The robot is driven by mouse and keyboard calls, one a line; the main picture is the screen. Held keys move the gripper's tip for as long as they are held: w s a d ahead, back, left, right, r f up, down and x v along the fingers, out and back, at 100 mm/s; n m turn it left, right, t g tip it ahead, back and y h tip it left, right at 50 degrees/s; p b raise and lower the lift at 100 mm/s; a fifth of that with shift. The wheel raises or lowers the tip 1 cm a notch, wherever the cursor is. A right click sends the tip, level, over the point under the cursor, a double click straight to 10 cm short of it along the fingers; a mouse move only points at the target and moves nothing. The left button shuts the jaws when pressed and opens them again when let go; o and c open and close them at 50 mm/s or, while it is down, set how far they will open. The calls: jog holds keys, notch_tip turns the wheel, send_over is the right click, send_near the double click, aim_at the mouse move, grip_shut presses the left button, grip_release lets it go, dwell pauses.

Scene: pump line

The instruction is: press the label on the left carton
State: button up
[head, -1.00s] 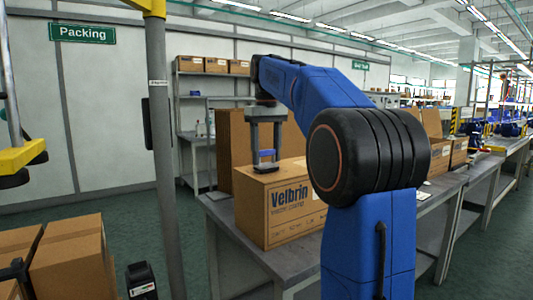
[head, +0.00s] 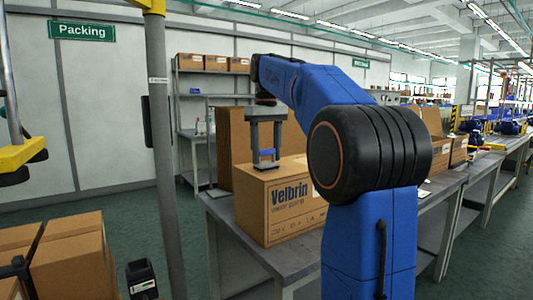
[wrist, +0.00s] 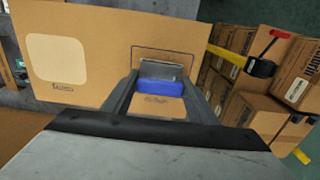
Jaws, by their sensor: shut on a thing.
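The nearest carton, a brown box printed "Velbrin" (head: 290,208), stands on the grey bench. A whitish patch shows at the right end of its front, partly hidden by my arm. My gripper (head: 265,163) points down over its top, shut on a small blue block (head: 268,154). In the wrist view the blue block (wrist: 165,86) sits between the fingers with a pale grey piece on its far side. A cream square patch (wrist: 57,62) lies on a brown carton face (wrist: 110,60), left of the gripper. I cannot tell whether the block touches the carton.
A taller brown carton (head: 232,135) stands right behind. Open cartons (head: 458,150) stand further along the bench (head: 300,262). A grey post (head: 164,150) rises at left, with more cartons (head: 75,262) low beside it. Stacked cartons (wrist: 265,115) fill the wrist view's right.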

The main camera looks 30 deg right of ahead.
jog(key=shift+r, duration=3.45)
